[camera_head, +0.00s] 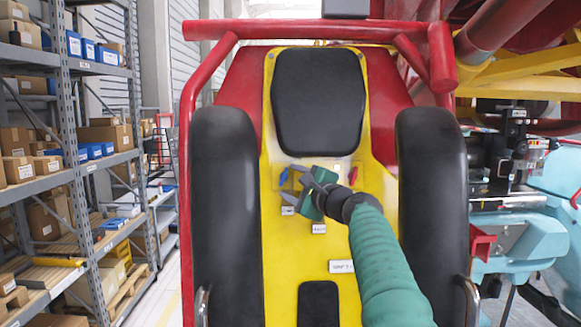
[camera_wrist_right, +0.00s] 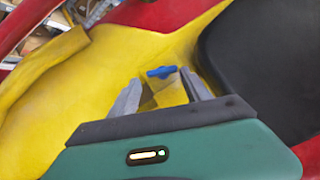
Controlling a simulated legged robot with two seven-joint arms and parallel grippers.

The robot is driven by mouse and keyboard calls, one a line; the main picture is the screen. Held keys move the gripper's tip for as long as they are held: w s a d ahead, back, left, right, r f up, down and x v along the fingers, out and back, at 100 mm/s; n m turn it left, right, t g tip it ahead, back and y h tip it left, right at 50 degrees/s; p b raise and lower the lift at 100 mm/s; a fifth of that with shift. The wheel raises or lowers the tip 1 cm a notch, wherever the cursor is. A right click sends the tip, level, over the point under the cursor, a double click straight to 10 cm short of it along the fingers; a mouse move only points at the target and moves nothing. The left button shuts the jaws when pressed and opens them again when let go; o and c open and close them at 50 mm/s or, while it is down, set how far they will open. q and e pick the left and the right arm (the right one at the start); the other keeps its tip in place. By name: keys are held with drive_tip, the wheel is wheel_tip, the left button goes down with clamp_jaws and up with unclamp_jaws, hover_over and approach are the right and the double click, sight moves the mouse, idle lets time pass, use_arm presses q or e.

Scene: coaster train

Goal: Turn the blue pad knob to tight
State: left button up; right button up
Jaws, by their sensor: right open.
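The blue pad knob (camera_head: 284,176) is a small blue handle on the yellow seat shell, below the black headrest pad. It also shows in the right wrist view (camera_wrist_right: 162,72), just beyond and between the fingertips. My right gripper (camera_head: 290,183), green with grey fingers, comes in from the lower right. Its fingers are open on either side of the knob's line, and I see no contact. In the right wrist view the open gripper (camera_wrist_right: 160,80) has nothing between its fingers. My left gripper is not in view.
A black headrest pad (camera_head: 319,95) is above, with black shoulder bolsters on the left (camera_head: 224,220) and right (camera_head: 432,200). A red part (camera_head: 353,176) is right of the gripper. Small labels (camera_head: 319,229) sit below. Red tubing (camera_head: 188,180) frames the seat.

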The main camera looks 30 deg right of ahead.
sight(285, 177)
drive_tip(key=shift+w+a+r+p, duration=0.25)
drive_tip(key=shift+w+a+p, duration=0.1)
drive_tip(key=shift+w+a, duration=0.15)
drive_tip(key=shift+w+a+r+p, duration=0.2)
drive_tip(key=shift+w+a+p, duration=0.15)
drive_tip(key=shift+w+a, duration=0.15)
drive_tip(key=shift+w+d+f, duration=0.25)
drive_tip(key=shift+d, duration=0.25)
drive_tip(key=shift+w+d+f, duration=0.2)
drive_tip(key=shift+d, duration=0.3)
drive_tip(key=shift+c, duration=0.2)
drive_tip(key=shift+d, duration=0.35)
drive_tip(key=shift+c, duration=1)
drive_tip(key=shift+s+d, duration=0.1)
drive_tip(key=shift+s, duration=0.05)
drive_tip(key=shift+c, duration=1.3)
drive_tip(key=shift+a+r, duration=0.1)
drive_tip(key=shift+a, duration=0.35)
drive_tip(key=c, duration=0.6)
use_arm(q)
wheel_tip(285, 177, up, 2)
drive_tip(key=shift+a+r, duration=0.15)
use_arm(e)
drive_tip(key=shift+o, duration=0.2)
